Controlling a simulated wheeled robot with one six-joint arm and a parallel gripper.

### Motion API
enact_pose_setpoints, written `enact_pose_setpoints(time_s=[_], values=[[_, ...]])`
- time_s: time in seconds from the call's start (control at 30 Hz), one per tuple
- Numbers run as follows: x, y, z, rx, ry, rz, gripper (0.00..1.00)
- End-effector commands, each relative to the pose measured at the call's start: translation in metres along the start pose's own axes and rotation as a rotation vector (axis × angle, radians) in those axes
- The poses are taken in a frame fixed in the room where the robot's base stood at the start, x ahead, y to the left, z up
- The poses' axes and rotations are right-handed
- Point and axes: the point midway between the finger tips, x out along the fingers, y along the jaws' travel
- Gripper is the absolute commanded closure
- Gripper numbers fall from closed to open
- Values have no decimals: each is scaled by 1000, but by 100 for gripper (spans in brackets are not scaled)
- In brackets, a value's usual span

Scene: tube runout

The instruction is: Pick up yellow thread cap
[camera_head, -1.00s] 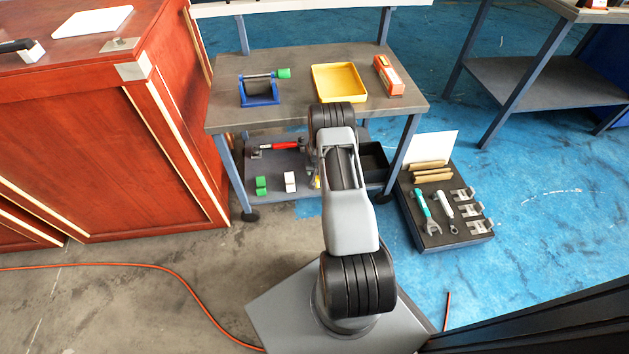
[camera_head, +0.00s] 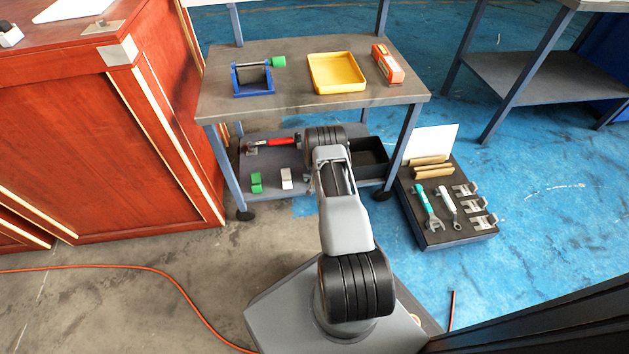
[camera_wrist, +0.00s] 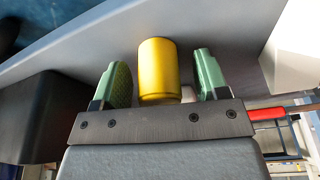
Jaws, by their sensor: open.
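The yellow thread cap (camera_wrist: 158,70) is a short yellow cylinder in the middle of the wrist view. My gripper (camera_wrist: 161,80) is open, with one green-padded finger on each side of the cap. Small gaps show between the cap and both fingers, so it does not appear gripped. In the head view my arm hides the cap and the gripper.
The tabletop above holds a yellow tray (camera_head: 337,73), a blue stand (camera_head: 253,92) and an orange box (camera_head: 388,64).

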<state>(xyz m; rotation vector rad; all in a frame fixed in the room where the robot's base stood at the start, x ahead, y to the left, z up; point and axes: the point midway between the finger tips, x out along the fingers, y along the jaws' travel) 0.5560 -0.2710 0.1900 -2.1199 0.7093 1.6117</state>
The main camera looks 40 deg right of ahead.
Motion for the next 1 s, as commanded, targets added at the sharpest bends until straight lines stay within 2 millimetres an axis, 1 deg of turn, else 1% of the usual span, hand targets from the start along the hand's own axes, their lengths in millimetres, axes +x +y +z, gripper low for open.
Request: enact_pose_setpoints(time_s=[0.23, 0.77, 0.8, 1.0], values=[[1, 0, 0, 1, 0, 0, 33], [0, 0, 0, 1, 0, 0, 83], [0, 0, 0, 1, 0, 0, 85], [0, 0, 0, 1, 0, 0, 85]])
